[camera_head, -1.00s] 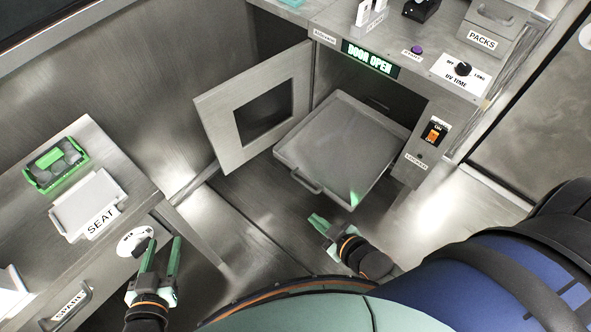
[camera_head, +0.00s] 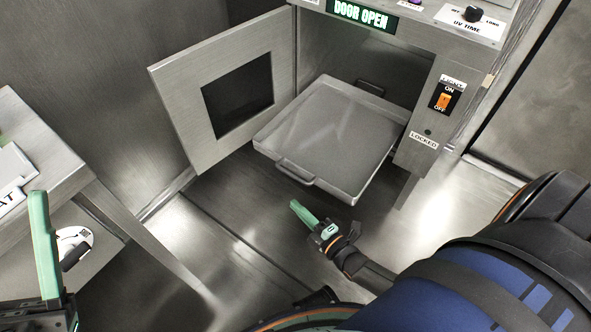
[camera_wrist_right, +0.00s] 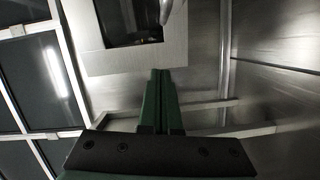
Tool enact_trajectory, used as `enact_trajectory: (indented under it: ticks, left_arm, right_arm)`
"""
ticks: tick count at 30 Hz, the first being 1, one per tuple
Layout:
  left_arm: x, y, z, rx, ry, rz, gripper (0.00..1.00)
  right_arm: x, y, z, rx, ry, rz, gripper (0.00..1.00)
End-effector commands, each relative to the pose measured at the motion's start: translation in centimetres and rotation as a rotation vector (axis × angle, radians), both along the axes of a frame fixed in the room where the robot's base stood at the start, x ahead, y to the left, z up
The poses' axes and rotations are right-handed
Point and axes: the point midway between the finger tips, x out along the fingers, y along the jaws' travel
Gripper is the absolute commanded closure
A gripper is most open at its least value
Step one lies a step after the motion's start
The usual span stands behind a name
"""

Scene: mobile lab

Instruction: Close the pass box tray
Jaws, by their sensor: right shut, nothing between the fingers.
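The pass box tray (camera_head: 335,130) is a grey metal tray pulled out of the box opening, with a handle (camera_head: 295,172) on its front edge. The pass box door (camera_head: 232,90), with a dark window, stands swung open to the left. My right gripper (camera_head: 298,208) is shut and empty, just below the tray handle and apart from it. In the right wrist view its green fingers (camera_wrist_right: 160,75) are together, pointing toward the door panel (camera_wrist_right: 110,62). My left gripper (camera_head: 42,240) is only partly in view at the lower left; one green finger shows clearly.
The sign (camera_head: 362,14) reads DOOR OPEN. A switch panel (camera_head: 446,97) with an orange ON/OFF switch is on the box front at right. A metal bench (camera_head: 75,165) stands at the left. The floor (camera_head: 235,215) before the tray is clear.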

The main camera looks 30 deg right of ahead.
Motion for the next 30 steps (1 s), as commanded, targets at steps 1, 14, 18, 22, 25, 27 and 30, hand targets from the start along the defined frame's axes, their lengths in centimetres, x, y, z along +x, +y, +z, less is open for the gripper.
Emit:
enact_trajectory:
  ticks: [1,14,18,22,25,27,30]
  left_arm:
    - [0.0,0.0,-0.4,-0.001,0.003,-0.003,0.5]
    - [0.2,-0.3,-3.6,-0.025,0.031,-0.034,0.5]
    - [0.2,-0.3,-4.2,-0.032,0.039,-0.042,0.5]
    - [0.3,-0.3,-4.5,-0.037,0.045,-0.044,0.5]
    - [0.3,-0.3,-4.5,-0.038,0.046,-0.046,0.5]
    - [0.3,-0.3,-4.5,-0.038,0.046,-0.046,0.5]
    - [0.3,-0.3,-4.5,-0.036,0.046,-0.047,0.5]
  right_arm:
    - [1.0,0.2,-0.1,0.002,-0.004,0.001,1.0]
    - [9.0,0.4,-0.9,-0.003,0.001,0.0,1.0]
    - [9.7,-1.3,-1.1,-0.001,0.001,0.0,1.0]
    - [10.0,-2.1,-1.2,0.001,0.001,0.001,1.0]
    - [10.1,-2.3,-1.2,0.002,0.001,0.001,1.0]
    - [10.1,-2.3,-1.1,0.003,0.001,0.001,1.0]
    - [10.0,-2.3,-1.1,0.003,0.001,0.001,1.0]
